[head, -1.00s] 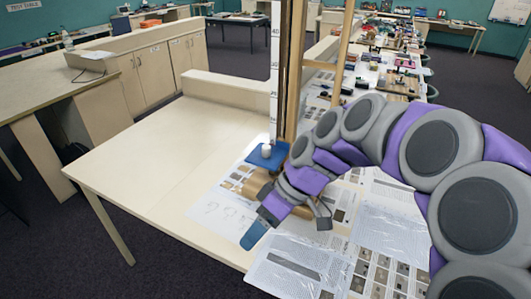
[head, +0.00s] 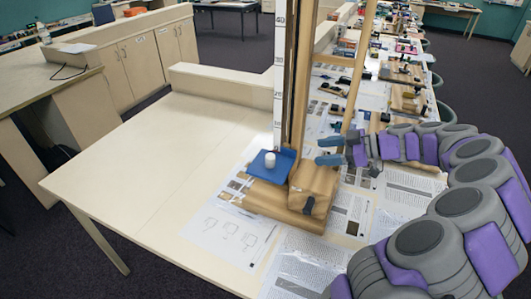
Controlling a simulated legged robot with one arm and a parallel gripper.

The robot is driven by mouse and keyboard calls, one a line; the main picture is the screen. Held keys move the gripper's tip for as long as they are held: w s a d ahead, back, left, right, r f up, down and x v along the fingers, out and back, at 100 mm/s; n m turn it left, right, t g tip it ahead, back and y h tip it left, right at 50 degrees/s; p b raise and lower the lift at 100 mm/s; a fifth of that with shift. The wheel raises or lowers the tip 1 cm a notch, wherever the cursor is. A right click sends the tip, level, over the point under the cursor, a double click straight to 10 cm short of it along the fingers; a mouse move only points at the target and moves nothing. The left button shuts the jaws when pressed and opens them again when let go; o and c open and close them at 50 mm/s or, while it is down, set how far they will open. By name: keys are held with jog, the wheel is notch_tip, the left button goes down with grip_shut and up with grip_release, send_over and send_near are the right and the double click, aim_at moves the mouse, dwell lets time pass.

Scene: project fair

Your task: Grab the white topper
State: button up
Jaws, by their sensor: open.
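The white topper (head: 269,160) is a small white knob standing on a blue platform (head: 262,174). The platform sits low on a tall wooden stand (head: 299,100) with a white numbered scale. My gripper (head: 322,151) is at the right of the stand, above table height in the picture, with its blue fingers apart and pointing left. It is empty. The stand's upright lies between my gripper and the white topper in the picture, and the two are apart.
The stand's wooden base (head: 270,205) rests on printed sheets (head: 225,235) on a pale table (head: 150,160). The table's left part is bare. A slanted wooden bar (head: 356,75) rises close to my gripper. Several small devices crowd the table behind.

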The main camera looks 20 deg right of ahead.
jog(key=b, duration=0.1)
send_near(270, 158)
jog(key=x, duration=0.4)
jog(key=shift+w+d+f, duration=0.2)
jog(key=shift+w+f, duration=0.1)
jog(key=shift+w, duration=0.15)
jog(key=shift+w+a+f, duration=0.25)
jog(key=shift+w+f, duration=0.05)
jog(key=shift+w, duration=0.15)
jog(key=b+x, duration=0.1)
jog(key=x, duration=0.3)
jog(key=shift+w+a+f, duration=0.1)
jog(key=shift+a+f, duration=0.05)
jog(key=shift+a, duration=0.1)
jog(key=shift+w+a, duration=0.15)
jog(key=shift+a, duration=0.15)
jog(key=shift+d, duration=0.25)
jog(key=c, duration=0.5)
jog(key=shift+a, duration=0.15)
jog(key=c, duration=0.5)
